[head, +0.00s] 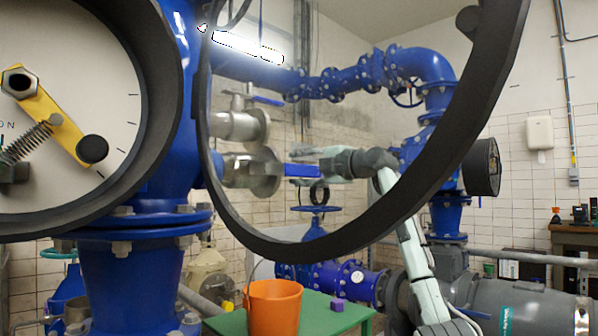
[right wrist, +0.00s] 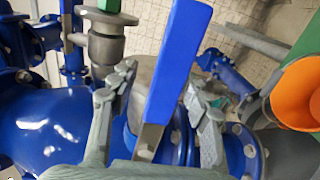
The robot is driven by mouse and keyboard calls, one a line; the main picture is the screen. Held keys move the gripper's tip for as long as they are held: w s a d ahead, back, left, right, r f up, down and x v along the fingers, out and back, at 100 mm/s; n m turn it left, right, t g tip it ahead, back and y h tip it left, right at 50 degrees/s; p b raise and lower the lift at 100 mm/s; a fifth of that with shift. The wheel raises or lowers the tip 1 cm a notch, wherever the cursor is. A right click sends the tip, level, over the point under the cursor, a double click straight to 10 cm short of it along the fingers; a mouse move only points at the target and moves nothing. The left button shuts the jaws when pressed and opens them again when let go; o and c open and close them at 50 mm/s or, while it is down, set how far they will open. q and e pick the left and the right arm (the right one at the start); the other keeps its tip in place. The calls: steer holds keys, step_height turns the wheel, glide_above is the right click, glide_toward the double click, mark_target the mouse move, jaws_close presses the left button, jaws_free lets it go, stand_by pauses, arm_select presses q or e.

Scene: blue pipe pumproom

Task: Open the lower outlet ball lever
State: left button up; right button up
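The lower outlet ball valve (head: 252,172) is a grey metal body on blue pipework, seen through a large black ring in the head view. Its blue lever (head: 300,170) points right, towards my right gripper (head: 312,166). In the right wrist view the lever (right wrist: 178,65) is a long flat blue bar between the two grey fingers of my right gripper (right wrist: 160,80). The fingers are spread, one on each side, with visible gaps to the lever. An upper valve (head: 240,122) with its own blue lever (head: 266,100) sits above. My left gripper is not in view.
The black ring (head: 228,205) and a large dial (head: 70,110) fill the near left. Blue pipes (head: 345,80) run behind.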

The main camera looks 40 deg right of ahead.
steer(key=shift+f, duration=0.1)
steer(key=shift+s+d, duration=0.1)
steer(key=shift+s, duration=0.1)
steer(key=s, duration=1.1)
steer(key=shift+s+d, duration=0.35)
steer(key=shift+d, duration=0.05)
